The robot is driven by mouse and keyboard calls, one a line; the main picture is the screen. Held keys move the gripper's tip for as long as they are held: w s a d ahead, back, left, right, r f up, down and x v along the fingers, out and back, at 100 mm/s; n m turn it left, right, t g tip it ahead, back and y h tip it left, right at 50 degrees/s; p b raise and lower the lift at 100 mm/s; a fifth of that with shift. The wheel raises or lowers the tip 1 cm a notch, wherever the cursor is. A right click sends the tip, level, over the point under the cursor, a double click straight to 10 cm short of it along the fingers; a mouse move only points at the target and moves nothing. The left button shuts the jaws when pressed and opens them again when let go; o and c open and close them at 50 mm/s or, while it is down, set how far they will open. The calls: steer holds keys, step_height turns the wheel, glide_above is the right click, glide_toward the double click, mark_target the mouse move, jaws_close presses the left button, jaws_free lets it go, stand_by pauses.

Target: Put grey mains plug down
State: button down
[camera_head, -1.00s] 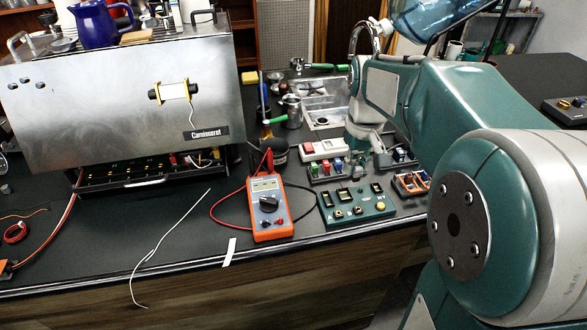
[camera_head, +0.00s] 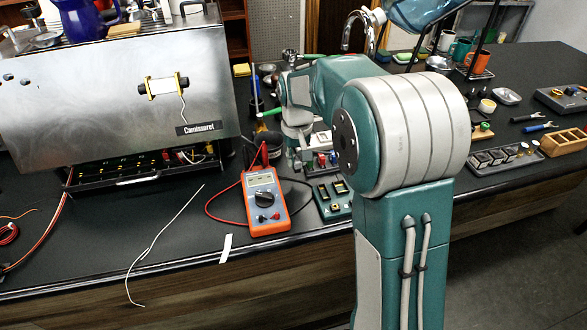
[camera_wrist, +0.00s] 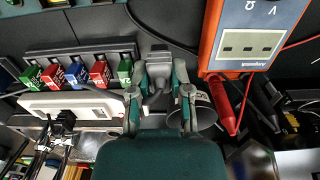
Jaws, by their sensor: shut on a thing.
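The grey mains plug (camera_wrist: 157,62) sits between the two fingers of my gripper (camera_wrist: 159,78) in the wrist view. My gripper is shut on it. The plug is over or at the dark bench, between a row of coloured blocks and the multimeter; I cannot tell whether it touches the bench. In the head view my gripper (camera_head: 298,152) is behind the multimeter, and the plug cannot be made out there.
The orange multimeter (camera_head: 265,202) with red leads is close beside my gripper. Coloured blocks (camera_wrist: 78,74) and a white power strip (camera_wrist: 70,104) lie on the other side. The steel brewer (camera_head: 110,100) stands at left. Bare bench (camera_head: 110,235) lies in front of it.

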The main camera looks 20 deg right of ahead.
steer(key=shift+w+a+f, duration=0.15)
steer(key=shift+f, duration=0.1)
steer(key=shift+w+a+f, duration=0.1)
steer(key=shift+f, duration=0.85)
steer(key=shift+w+a+f, duration=0.1)
steer(key=shift+f, duration=0.8)
steer(key=c, duration=0.6)
jaws_free()
steer(key=shift+o, duration=0.2)
